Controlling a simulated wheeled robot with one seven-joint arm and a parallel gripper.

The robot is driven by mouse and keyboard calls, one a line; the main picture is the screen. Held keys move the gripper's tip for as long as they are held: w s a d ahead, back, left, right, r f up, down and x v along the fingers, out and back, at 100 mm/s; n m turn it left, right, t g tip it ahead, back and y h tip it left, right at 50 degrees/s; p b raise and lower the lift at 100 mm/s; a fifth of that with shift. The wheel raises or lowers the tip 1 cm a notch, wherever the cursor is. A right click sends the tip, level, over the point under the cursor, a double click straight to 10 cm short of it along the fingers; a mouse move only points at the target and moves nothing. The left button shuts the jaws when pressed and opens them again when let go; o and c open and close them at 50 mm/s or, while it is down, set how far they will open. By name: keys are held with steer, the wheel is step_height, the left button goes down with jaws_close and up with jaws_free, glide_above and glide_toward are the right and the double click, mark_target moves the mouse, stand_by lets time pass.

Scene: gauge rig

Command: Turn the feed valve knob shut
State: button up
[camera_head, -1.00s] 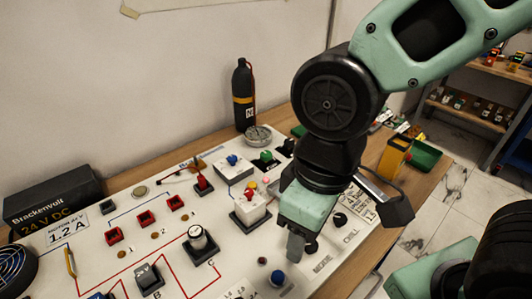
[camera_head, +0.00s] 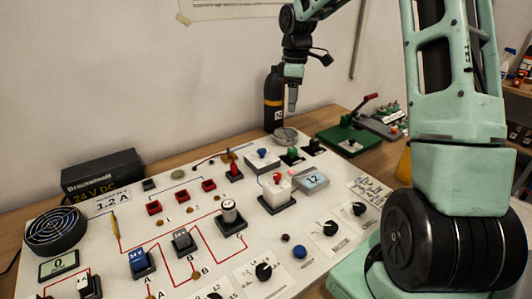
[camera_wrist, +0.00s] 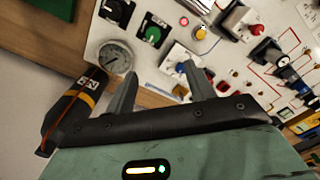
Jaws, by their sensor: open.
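I cannot read a label that tells which knob is the feed valve. Candidates near the gas bottle are a blue knob (camera_head: 262,153) on a white block, a green knob (camera_head: 292,153) on a black base, and a black knob (camera_head: 315,143) beside it. In the wrist view the green knob (camera_wrist: 153,34) and the black knob (camera_wrist: 115,9) lie beyond the fingertips, and the white block is partly hidden behind a finger. My gripper (camera_head: 292,108) is above the panel's back edge, in front of the bottle; its fingers (camera_wrist: 160,74) are apart and empty.
A black bottle (camera_head: 273,100) with a yellow band stands behind the panel, close to my gripper. A round gauge (camera_head: 285,135) sits at its foot. A red mushroom button (camera_head: 278,178) on a white box rises nearby. A green tool base (camera_head: 348,139) stands to the right.

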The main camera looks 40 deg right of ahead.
mark_target(293, 150)
steer(key=f, duration=0.6)
steer(key=d+f+p, duration=0.1)
steer(key=f, duration=1)
steer(key=shift+w+d+f+p, duration=0.2)
steer(key=shift+d+f+p, duration=0.05)
steer(key=shift+f+p, duration=0.05)
steer(key=c, duration=1)
